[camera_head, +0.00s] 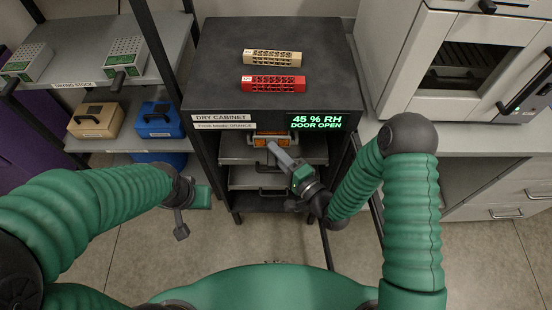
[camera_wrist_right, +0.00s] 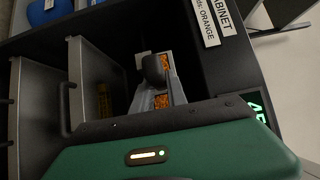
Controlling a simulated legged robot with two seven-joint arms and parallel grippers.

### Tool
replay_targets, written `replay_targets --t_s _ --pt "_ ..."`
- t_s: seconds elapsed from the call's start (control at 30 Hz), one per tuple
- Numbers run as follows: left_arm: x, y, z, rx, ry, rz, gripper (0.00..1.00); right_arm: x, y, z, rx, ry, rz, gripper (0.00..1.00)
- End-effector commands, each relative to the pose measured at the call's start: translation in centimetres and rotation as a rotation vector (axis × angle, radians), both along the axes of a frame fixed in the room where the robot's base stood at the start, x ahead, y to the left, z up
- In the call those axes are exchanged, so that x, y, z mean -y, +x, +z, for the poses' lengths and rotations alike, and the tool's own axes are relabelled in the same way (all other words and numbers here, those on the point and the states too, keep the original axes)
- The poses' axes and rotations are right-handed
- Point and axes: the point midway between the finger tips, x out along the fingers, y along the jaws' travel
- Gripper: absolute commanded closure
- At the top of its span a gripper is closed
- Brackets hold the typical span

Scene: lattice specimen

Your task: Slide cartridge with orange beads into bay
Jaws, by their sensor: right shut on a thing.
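The cartridge with orange beads (camera_head: 262,141) is in the upper bay opening of the black dry cabinet (camera_head: 215,95), just below its top front edge. Orange patches of the cartridge (camera_wrist_right: 166,64) also show in the right wrist view, beside a dark rounded handle (camera_wrist_right: 153,72). My right gripper (camera_head: 273,148) reaches in from the front and is shut on the cartridge, partly covering it. How deep the cartridge sits is hard to tell. My left gripper (camera_head: 181,226) hangs low, left of the cabinet and away from the cartridge; its jaw opening is unclear.
Grey drawers with handles (camera_head: 262,176) sit below the cartridge. A beige lattice (camera_head: 272,57) and a red lattice (camera_head: 273,84) lie on the cabinet top. The display (camera_head: 317,122) reads 45 % RH, DOOR OPEN. A rack (camera_head: 75,55) stands left, a counter (camera_head: 470,130) right.

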Motion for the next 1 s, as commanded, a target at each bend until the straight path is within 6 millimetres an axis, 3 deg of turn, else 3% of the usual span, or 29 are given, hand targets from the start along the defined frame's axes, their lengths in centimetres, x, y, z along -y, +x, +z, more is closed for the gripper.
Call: replay_targets --t_s 0.7,1.0 --pt "0.0 0.0 -0.9 0.000 0.000 0.000 0.64 0.0 6.0 -0.2 0.004 0.002 -0.001 1.00" --pt "0.0 0.0 -1.1 0.000 0.000 0.000 0.64 0.0 7.2 -0.2 0.002 0.000 0.000 1.00"
